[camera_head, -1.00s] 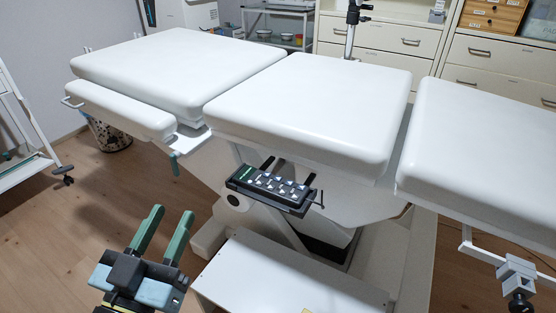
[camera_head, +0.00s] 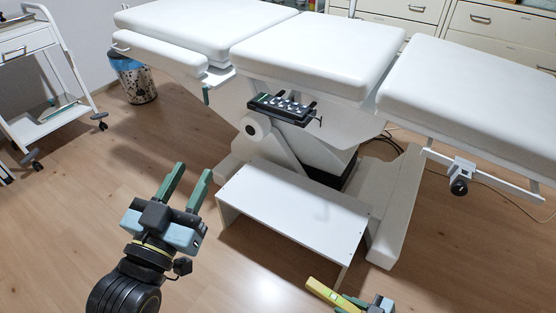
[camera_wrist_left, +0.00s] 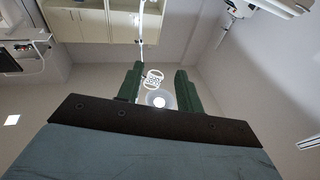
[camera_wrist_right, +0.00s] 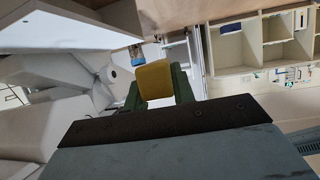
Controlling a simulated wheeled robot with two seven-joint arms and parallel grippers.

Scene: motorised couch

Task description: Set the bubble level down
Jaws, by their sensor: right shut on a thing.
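The bubble level (camera_head: 324,293) is a yellow bar at the bottom of the head view, right of the middle. My right gripper (camera_head: 350,302) is shut on it, in front of the white step and above the floor. In the right wrist view the yellow end of the level (camera_wrist_right: 154,80) shows between the fingers; most of its length is hidden there. My left gripper (camera_head: 188,184) is open and empty, left of the step. Its two green fingers stand apart in the left wrist view (camera_wrist_left: 158,85).
A white step (camera_head: 295,205) stands on the floor before the motorised couch (camera_head: 310,55). A black hand control (camera_head: 282,108) hangs on the couch's side. A white trolley (camera_head: 40,120) and a speckled bin (camera_head: 135,82) are at left. The wooden floor is clear front left.

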